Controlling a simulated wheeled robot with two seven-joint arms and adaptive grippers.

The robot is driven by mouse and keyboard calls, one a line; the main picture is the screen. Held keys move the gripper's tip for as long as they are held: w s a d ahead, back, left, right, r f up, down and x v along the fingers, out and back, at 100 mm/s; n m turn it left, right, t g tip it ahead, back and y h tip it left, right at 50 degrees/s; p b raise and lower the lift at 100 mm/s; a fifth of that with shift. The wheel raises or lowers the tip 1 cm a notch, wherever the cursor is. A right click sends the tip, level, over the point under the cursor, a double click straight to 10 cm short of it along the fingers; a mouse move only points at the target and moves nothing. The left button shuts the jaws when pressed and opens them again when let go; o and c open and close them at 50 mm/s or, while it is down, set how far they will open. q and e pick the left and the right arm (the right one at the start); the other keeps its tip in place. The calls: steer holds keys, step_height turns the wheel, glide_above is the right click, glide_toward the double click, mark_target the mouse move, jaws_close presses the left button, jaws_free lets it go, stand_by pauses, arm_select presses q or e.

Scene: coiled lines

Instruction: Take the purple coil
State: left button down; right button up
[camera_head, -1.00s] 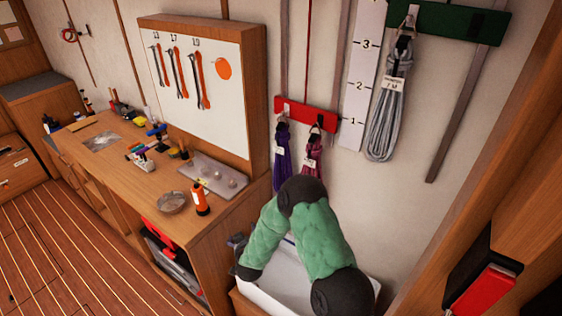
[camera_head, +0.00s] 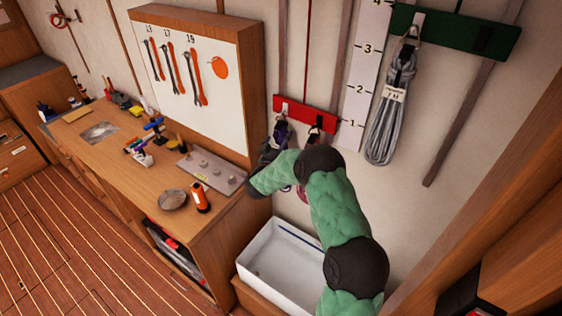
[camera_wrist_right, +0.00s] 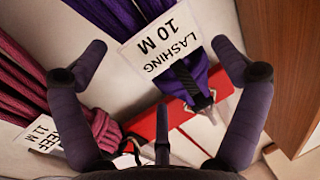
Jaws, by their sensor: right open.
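The purple coil (camera_head: 281,131) hangs from the red rack (camera_head: 310,117) on the wall, mostly hidden by my right gripper in the head view. In the right wrist view the purple coil (camera_wrist_right: 192,82) shows with a white tag (camera_wrist_right: 162,42) reading "LASHING 10 M". My right gripper (camera_head: 268,146) is at the coil, below the rack. In the wrist view its fingers (camera_wrist_right: 158,46) are spread wide, with the coil's top and tag between them and no finger closed on it. My left gripper is not in view.
A pink coil (camera_wrist_right: 25,100) with a "REEF 11 M" tag hangs close beside the purple one. A grey coil (camera_head: 388,115) hangs from the green rack (camera_head: 455,33) at right. The wooden workbench (camera_head: 140,195) stands left; a white bin (camera_head: 280,262) sits below.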

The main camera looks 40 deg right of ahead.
steer(key=shift+r+x, duration=0.15)
steer(key=shift+x, duration=1.2)
steer(key=shift+r+x, duration=0.15)
steer(key=shift+x, duration=1.15)
steer(key=shift+w+a, duration=0.1)
steer(key=shift+w, duration=0.05)
steer(key=c, duration=1.7)
